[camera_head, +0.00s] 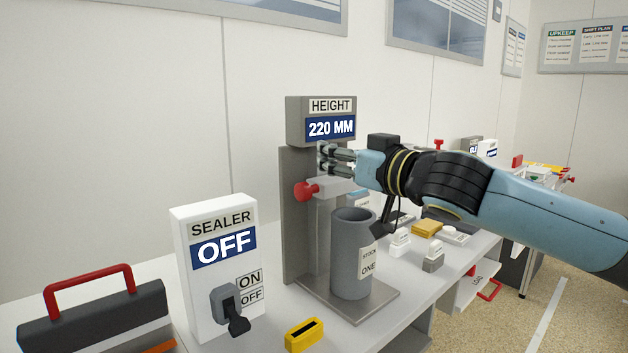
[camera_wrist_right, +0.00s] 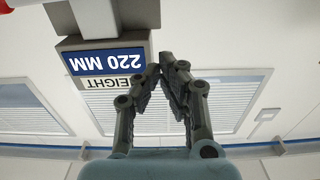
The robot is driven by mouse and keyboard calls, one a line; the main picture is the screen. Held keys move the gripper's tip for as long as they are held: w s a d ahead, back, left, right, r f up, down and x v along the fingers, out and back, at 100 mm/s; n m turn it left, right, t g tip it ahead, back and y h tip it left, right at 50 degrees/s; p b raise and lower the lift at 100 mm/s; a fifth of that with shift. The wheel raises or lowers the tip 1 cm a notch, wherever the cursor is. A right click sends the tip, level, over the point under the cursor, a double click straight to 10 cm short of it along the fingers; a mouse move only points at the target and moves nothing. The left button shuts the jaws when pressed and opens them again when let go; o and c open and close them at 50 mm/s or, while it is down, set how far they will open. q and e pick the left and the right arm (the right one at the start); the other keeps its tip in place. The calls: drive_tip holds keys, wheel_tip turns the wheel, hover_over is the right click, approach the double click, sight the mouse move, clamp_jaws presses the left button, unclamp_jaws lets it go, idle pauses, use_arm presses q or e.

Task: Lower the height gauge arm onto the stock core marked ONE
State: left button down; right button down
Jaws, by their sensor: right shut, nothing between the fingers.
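The height gauge (camera_head: 296,210) is a grey column on a base plate, and its display (camera_head: 331,128) reads 220 MM. Its light grey arm (camera_head: 335,187) with a red knob (camera_head: 303,191) stands a little above the stock core. The stock core (camera_head: 351,255), a grey hollow cylinder labelled STOCK ONE, stands upright on the base plate. My right gripper (camera_head: 325,158) is shut and empty, just above the gauge arm and in front of the column; I cannot tell if it touches. In the right wrist view the fingertips (camera_wrist_right: 168,68) meet beside the upside-down display (camera_wrist_right: 106,62). My left gripper is out of view.
A white sealer box (camera_head: 218,300) reading OFF, with a lever, stands left of the gauge. A dark case with a red handle (camera_head: 88,283) is at far left. A yellow block (camera_head: 304,335) lies in front. Small labelled blocks (camera_head: 433,257) sit to the right, below my arm.

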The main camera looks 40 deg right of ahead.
sight(310, 192)
drive_tip(key=shift+w+a+f+b, duration=0.15)
drive_tip(key=shift+w+f+b, duration=0.05)
drive_tip(key=shift+w+f, duration=0.85)
drive_tip(key=shift+w+a+f+b, duration=0.1)
drive_tip(key=shift+w+f+b, duration=0.05)
drive_tip(key=shift+w+f, duration=0.85)
drive_tip(key=shift+w+r, duration=0.1)
drive_tip(key=shift+r, duration=0.05)
wheel_tip(310, 192, down, 4)
drive_tip(key=shift+f+b, duration=0.25)
drive_tip(key=shift+b, duration=0.65)
drive_tip(key=shift+r, duration=0.25)
